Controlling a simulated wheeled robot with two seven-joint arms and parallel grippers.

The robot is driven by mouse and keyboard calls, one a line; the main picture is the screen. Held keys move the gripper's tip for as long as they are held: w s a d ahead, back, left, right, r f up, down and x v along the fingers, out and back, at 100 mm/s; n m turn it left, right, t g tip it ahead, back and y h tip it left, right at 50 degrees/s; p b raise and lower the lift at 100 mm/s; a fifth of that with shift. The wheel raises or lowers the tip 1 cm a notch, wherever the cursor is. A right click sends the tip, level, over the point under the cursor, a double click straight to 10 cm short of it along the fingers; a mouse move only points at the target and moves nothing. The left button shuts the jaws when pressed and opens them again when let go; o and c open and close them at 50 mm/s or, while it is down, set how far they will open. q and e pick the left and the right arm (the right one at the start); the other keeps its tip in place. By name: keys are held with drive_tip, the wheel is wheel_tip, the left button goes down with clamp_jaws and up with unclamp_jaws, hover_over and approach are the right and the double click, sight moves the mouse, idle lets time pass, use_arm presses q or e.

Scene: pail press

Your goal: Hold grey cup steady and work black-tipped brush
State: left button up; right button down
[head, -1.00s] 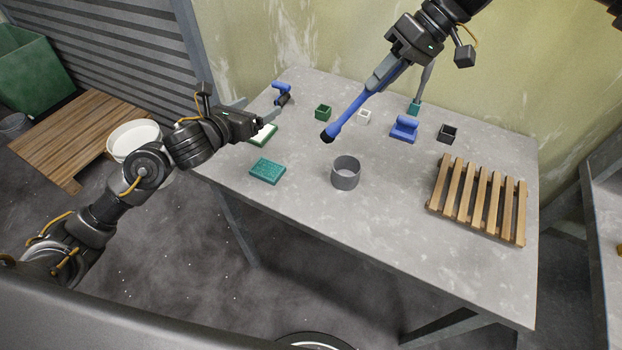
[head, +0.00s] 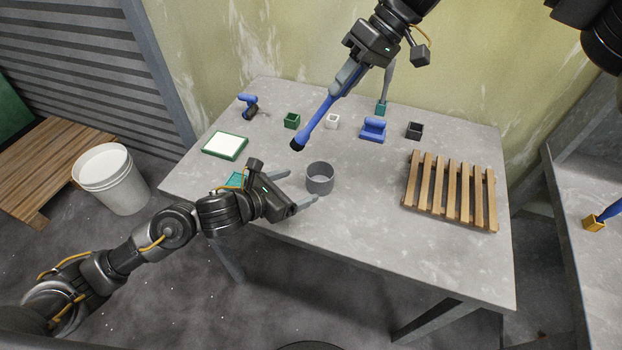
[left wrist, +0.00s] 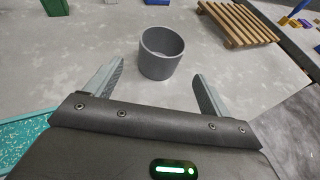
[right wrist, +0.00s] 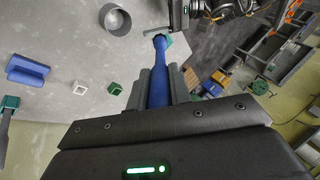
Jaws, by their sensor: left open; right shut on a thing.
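The grey cup (head: 319,180) stands upright and open-topped on the table. My left gripper (head: 302,187) is open just to the left of it. In the left wrist view the cup (left wrist: 160,54) sits ahead of the spread fingers (left wrist: 155,88), apart from them. My right gripper (head: 348,84) is shut on the blue handle of the black-tipped brush (head: 318,119). The brush slants down to the left, its black tip above the table, behind and left of the cup. In the right wrist view the blue handle (right wrist: 158,88) runs between the fingers (right wrist: 158,92).
A wooden slatted rack (head: 448,190) lies right of the cup. A teal sponge (head: 235,180) is partly hidden behind my left gripper. A white-topped pad (head: 225,146) lies left.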

sight(329, 173)
use_arm(q)
drive_tip(key=x, duration=0.9)
drive_tip(key=shift+w+d+f, duration=0.1)
drive_tip(key=shift+w+d, duration=0.1)
drive_tip(key=c, duration=1.4)
drive_tip(key=shift+o, duration=0.2)
